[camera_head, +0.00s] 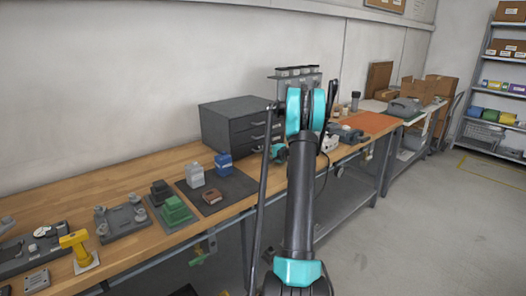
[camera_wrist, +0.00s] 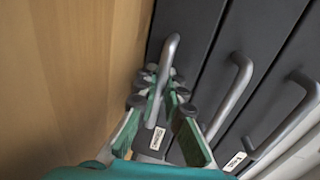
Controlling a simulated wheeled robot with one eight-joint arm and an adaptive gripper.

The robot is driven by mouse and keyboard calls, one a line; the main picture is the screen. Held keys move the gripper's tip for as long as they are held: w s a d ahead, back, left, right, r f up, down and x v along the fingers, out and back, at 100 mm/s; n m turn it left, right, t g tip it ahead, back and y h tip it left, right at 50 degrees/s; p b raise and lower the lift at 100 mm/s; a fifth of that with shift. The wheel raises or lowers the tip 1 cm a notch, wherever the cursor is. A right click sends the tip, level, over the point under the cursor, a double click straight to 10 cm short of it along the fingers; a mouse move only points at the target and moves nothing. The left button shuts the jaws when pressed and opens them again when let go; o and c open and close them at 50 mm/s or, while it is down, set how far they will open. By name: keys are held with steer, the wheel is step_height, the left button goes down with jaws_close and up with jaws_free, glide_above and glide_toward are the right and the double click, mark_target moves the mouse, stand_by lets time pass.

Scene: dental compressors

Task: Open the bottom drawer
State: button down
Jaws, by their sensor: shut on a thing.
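The dark grey drawer cabinet (camera_head: 224,131) stands on the wooden bench, partly behind my arm in the head view. In the wrist view its drawer fronts run side by side, each with a grey bar handle. The bottom drawer (camera_wrist: 185,28) is the one nearest the wood. My gripper (camera_wrist: 163,88), with green and grey fingers, is shut on the bottom drawer handle (camera_wrist: 169,48). The handle's far end shows beyond the fingertips; its near part is hidden between them. The drawer fronts look about level, with no clear gap visible.
The wooden bench top (camera_wrist: 75,75) lies right beside the gripper. A middle handle (camera_wrist: 236,88) and another handle (camera_wrist: 290,118) stick out nearby. On the bench are a blue-lidded container (camera_head: 223,163), a green block (camera_head: 175,211) and a yellow tool (camera_head: 75,243).

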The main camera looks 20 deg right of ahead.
steer(key=shift+s, duration=0.1)
steer(key=f+v, duration=0.1)
steer(key=v, duration=0.5)
steer(key=f+v, duration=0.1)
steer(key=v, duration=0.4)
steer(key=f+v, duration=0.1)
steer(key=v, duration=0.5)
steer(key=shift+s+d+f, duration=0.2)
steer(key=shift+s+f, duration=0.1)
steer(key=shift+s, duration=0.4)
steer(key=c, duration=1.9)
jaws_free()
steer(key=shift+s, duration=0.1)
steer(key=v, duration=1.1)
steer(key=shift+s+d, duration=0.2)
steer(key=shift+s, duration=0.15)
